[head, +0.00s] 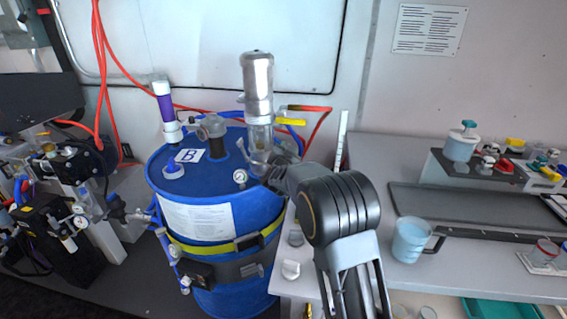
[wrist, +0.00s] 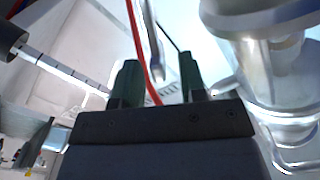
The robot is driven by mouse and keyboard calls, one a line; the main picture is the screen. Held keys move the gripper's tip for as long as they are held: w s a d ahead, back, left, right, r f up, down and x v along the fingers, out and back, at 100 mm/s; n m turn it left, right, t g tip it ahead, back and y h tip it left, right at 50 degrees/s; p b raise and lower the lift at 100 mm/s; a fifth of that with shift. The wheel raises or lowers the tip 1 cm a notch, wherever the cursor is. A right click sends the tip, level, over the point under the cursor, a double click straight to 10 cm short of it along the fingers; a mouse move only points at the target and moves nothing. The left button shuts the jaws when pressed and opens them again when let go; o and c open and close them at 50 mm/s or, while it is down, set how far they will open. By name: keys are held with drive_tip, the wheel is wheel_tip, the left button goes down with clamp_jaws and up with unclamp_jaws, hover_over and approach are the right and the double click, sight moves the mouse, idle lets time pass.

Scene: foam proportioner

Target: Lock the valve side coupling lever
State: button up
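A blue drum (head: 230,215) carries a clear and silver pump (head: 258,88). A yellow lever (head: 291,121) and a red-orange handle (head: 310,108) stick out to the pump's right; I cannot tell which, if either, is the valve side coupling lever. My gripper's fingers (wrist: 158,82) are dark green, apart, with no object clearly held between them. A red hose (wrist: 143,55) and a thin metal bar (wrist: 153,40) show above and between them, at a depth I cannot tell. A shiny metal body (wrist: 265,60) fills the right of the wrist view. In the head view my arm hides the gripper.
A white-topped bench (head: 365,150) stands to the right with a blue mug (head: 411,240) on it. A graduated rod (wrist: 62,66) is at the left of the wrist view. Red hoses (head: 103,60) hang at the left, above dark machinery (head: 75,160).

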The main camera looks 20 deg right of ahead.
drive_tip(key=b+v, duration=0.1)
drive_tip(key=v, duration=1.1)
